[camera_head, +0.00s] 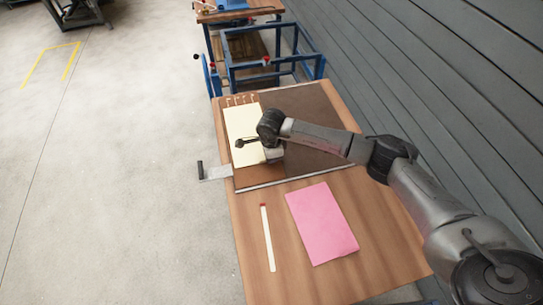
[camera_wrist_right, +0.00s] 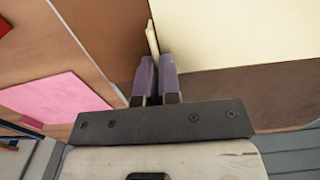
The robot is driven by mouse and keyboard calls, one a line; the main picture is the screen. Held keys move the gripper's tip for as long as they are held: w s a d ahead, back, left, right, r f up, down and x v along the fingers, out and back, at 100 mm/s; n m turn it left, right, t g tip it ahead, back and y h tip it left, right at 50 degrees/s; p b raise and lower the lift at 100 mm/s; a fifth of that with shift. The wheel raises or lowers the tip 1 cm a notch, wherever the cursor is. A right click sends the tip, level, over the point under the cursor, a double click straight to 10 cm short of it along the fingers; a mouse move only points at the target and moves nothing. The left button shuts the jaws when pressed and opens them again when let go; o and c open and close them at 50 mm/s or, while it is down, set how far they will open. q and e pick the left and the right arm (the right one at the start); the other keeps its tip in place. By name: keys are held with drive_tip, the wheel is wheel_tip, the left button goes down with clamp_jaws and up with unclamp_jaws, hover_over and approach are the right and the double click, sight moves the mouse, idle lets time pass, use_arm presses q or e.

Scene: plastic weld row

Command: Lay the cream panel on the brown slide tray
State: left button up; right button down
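The cream panel (camera_head: 241,123) lies over the left part of the brown slide tray (camera_head: 306,106). It looks flat; whether its whole underside touches the tray I cannot tell. In the right wrist view the panel (camera_wrist_right: 240,32) fills the upper right, with brown surface beside it. My right gripper (camera_wrist_right: 158,62) is over the panel's lower right side, its fingers close together with a thin cream edge (camera_wrist_right: 152,36) between the tips. It looks shut on that edge. In the head view my wrist hides the fingertips and part of the panel. My left gripper is not in view.
A pink sheet (camera_head: 321,223) and a cream strip with a red end (camera_head: 267,238) lie on the wooden table (camera_head: 285,278) in front of the tray. Small copper-coloured pieces (camera_head: 240,99) line the panel's far end. A blue frame (camera_head: 270,65) stands behind; a grey wall is at right.

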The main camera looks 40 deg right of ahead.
drive_tip(key=shift+f, duration=0.1)
idle(0.3)
drive_tip(key=c, duration=1.2)
unclamp_jaws()
drive_tip(key=shift+c, duration=0.2)
drive_tip(key=o, duration=0.4)
drive_tip(key=shift+r+p, duration=0.35)
drive_tip(key=shift+r, duration=0.15)
drive_tip(key=shift+r+p, duration=2.05)
drive_tip(key=shift+r, duration=1)
